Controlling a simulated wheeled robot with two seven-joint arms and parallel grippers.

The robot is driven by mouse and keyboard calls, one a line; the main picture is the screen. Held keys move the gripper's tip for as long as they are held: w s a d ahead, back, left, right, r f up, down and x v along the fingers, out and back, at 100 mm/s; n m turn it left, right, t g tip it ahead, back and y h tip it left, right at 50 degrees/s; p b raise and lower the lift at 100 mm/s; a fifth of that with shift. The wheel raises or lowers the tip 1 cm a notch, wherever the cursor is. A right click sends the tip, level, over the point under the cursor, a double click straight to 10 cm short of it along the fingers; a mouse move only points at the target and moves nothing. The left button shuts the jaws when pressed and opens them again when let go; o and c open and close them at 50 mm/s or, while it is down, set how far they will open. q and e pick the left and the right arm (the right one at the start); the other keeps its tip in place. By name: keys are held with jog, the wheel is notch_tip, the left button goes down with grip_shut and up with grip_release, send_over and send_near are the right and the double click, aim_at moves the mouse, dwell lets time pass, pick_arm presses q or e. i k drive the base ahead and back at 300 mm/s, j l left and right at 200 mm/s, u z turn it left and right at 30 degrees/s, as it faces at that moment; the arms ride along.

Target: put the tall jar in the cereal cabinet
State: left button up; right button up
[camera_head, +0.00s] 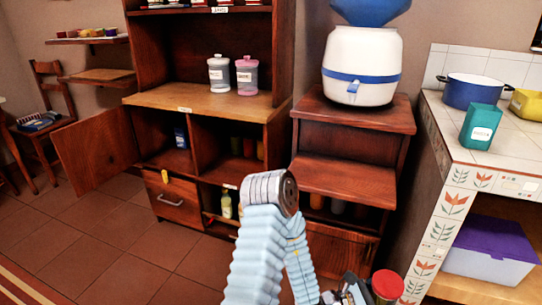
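A jar with a red lid (388,284) shows at the bottom edge, right of centre; its lower part is cut off. A dark part that looks like my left gripper (352,291) is just left of it. Its fingers are not clear, so I cannot tell whether they hold the jar. My light blue ribbed arm rises in the lower middle and bends back down. The wooden cabinet (200,102) stands behind. Its left door (97,150) is open, showing a compartment with a blue item (180,138). The labels are too small to read. My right gripper is not in view.
Two lidded jars, white (219,75) and pink (247,77), stand on the cabinet's counter. A water dispenser (360,67) stands on a wooden stand to its right. A tiled counter at right holds a blue pot (471,92) and a teal box (480,127).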

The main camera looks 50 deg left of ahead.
aim_at(181, 160)
jog(key=k+j+u, duration=0.1)
jog(key=j, duration=0.5)
jog(key=k+j+u, duration=0.1)
jog(key=j, duration=0.5)
jog(key=k+j+u, duration=0.1)
jog(key=j, duration=0.5)
jog(key=k+j+u, duration=0.15)
jog(key=j, duration=0.5)
